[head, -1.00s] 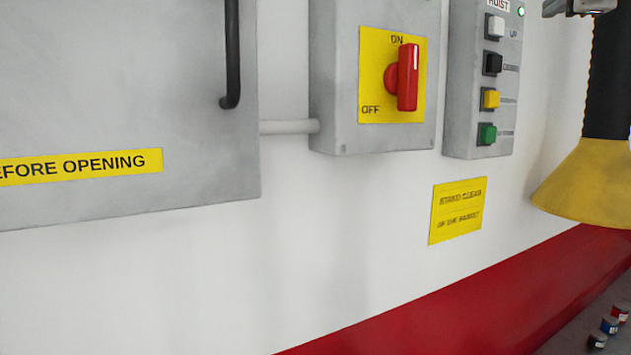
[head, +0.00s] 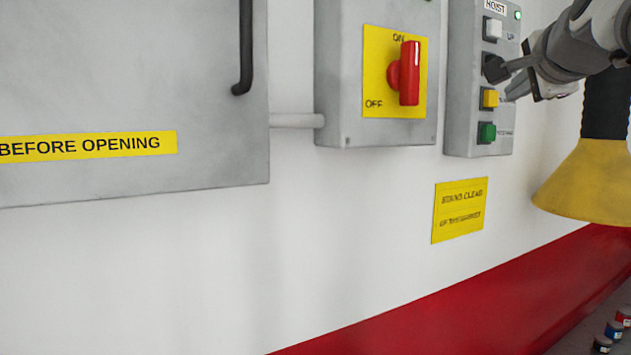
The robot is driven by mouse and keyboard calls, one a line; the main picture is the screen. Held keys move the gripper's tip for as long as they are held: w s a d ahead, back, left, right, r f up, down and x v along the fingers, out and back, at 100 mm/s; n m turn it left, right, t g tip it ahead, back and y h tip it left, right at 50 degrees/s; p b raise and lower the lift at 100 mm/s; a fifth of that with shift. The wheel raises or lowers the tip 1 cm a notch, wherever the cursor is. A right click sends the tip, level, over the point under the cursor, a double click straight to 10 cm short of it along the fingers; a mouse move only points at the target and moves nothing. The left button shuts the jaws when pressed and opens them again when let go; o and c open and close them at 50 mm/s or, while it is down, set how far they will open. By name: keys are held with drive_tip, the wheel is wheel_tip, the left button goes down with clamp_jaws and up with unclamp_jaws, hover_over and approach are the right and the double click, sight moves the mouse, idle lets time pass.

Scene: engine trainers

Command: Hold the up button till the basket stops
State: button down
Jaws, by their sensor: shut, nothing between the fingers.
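The hoist panel (head: 462,95) is a grey box on the wall at the upper right, labelled HOIST. Its up button (head: 493,29) is white and at the top, marked UP. Below it are a black button (head: 493,66), a yellow button and a green button. My gripper (head: 506,70) reaches in from the right, shut and empty. Its tip is beside the black button, below the up button; I cannot tell whether it touches the panel. The up button is uncovered. No basket is visible.
A red rotary switch (head: 409,73) on a yellow plate is left of the panel. A grey cabinet (head: 130,80) is further left. A yellow flared piece (head: 578,190) hangs at the right. A green lamp (head: 518,15) glows on the panel.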

drive_tip(key=a+f+n+g+y+b, duration=0.1)
drive_tip(key=a+f+n, duration=0.1)
drive_tip(key=f, duration=0.5)
drive_tip(key=s+a+f+n+g+y+b, duration=0.1)
drive_tip(key=a+f+n+b, duration=0.1)
drive_tip(key=a+f, duration=0.2)
wheel_tip(320, 180, down, 3)
drive_tip(key=shift+a+r+n, duration=0.1)
drive_tip(key=shift+a+n, duration=0.2)
drive_tip(key=shift+s, duration=0.15)
drive_tip(key=s+d+b, duration=0.1)
drive_tip(key=s+d, duration=0.2)
drive_tip(key=s, duration=0.3)
drive_tip(key=shift+s+b, duration=0.15)
drive_tip(key=shift+b, duration=0.2)
drive_tip(key=shift+a, duration=0.1)
